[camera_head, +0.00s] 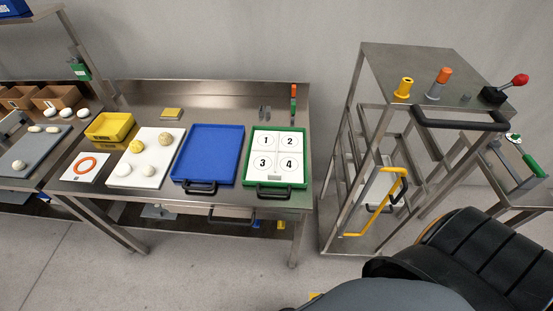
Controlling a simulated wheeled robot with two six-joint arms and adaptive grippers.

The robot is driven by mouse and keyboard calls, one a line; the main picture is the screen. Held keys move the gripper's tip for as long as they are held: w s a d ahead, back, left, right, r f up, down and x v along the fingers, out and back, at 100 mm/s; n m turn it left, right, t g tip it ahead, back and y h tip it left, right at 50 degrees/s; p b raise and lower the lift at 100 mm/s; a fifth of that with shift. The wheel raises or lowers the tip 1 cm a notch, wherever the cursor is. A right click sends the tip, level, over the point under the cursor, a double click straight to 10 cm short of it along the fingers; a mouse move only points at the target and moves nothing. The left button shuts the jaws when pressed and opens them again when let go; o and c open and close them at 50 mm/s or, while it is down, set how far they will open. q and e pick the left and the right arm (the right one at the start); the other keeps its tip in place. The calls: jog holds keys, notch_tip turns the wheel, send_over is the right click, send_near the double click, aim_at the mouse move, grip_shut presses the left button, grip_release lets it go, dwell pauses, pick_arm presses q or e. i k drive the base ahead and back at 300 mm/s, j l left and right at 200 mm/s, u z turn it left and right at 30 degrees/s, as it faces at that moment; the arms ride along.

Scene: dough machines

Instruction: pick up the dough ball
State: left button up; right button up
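Several dough balls lie on a white board (156,181) on the steel table at centre left. A tan, speckled dough ball (165,139) lies at the board's back right, and a yellowish one (136,146) at its back left. Two paler balls lie at the front, one on the left (123,170) and one nearer the middle (148,170). Another pale ball (19,165) lies on a grey board (40,158) at the far left. Neither of my grippers shows; a dark, ribbed part and a grey part at the bottom right look like my own body.
A yellow bin (109,127), a card with an orange ring (86,167), a blue tray (209,150) and a green-rimmed tray numbered 1 to 4 (303,164) share the table. A steel cart (423,69) with knobs stands right. Open floor lies in front.

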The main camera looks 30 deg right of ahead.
aim_at(147, 171)
jog(key=i+j+z, duration=0.1)
jog(key=j, duration=0.5)
jog(key=i+j+z, duration=0.15)
jog(key=j, duration=0.5)
jog(key=i+j+z, duration=0.1)
jog(key=j, duration=0.55)
jog(key=i+j+z, duration=0.15)
jog(key=j, duration=0.55)
jog(key=i+j+z, duration=0.1)
jog(key=j, duration=0.55)
